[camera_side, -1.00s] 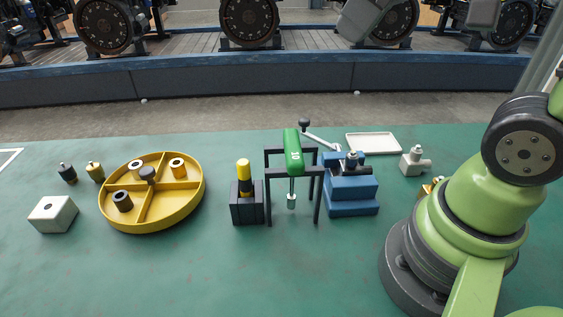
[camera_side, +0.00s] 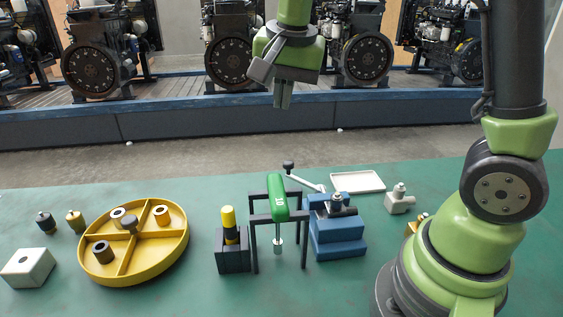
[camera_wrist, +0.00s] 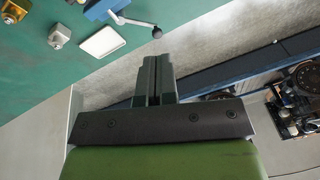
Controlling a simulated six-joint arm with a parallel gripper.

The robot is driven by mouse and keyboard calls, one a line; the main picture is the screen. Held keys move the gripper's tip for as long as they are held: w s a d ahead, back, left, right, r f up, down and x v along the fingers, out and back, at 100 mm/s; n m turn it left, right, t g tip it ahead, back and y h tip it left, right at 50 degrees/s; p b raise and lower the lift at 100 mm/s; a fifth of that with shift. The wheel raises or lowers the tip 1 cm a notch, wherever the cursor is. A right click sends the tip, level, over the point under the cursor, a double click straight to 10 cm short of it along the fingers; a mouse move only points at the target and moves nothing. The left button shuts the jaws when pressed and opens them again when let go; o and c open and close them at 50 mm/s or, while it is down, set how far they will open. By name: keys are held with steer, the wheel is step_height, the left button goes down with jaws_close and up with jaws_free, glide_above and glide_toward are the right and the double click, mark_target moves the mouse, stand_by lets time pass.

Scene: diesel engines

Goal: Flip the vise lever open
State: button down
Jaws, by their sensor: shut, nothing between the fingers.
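The blue vise (camera_side: 334,226) stands on the green table right of the middle in the side view. Its lever (camera_side: 305,182) is a pale rod with a dark ball knob, slanting up to the left behind the vise. In the wrist view the lever (camera_wrist: 134,22) reaches from the partly cut-off blue vise (camera_wrist: 104,8) to its dark knob. My gripper (camera_side: 283,104) is high above the table's back edge, well above and apart from the lever. In the wrist view my gripper (camera_wrist: 152,66) has its fingers together, with nothing between them.
A green-handled tool on a dark stand (camera_side: 278,198) is close left of the vise. A white tray (camera_side: 358,182) lies behind right, with a pale fitting (camera_side: 399,201) nearby. A yellow divided tray (camera_side: 150,268) and a black block (camera_side: 232,255) stand left. The air around my gripper is clear.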

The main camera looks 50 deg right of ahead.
steer(key=w+d+f+m+g+h, duration=0.2)
steer(key=w+d+f+m, duration=0.15)
steer(key=w+f, duration=0.5)
glide_toward(303, 181)
steer(key=w+a+f, duration=0.3)
steer(key=w+a, duration=0.1)
steer(key=d, duration=0.2)
steer(key=d+m, duration=0.1)
steer(key=shift+w+f, duration=0.4)
steer(key=shift+w+d, duration=0.1)
steer(key=shift+d, duration=0.45)
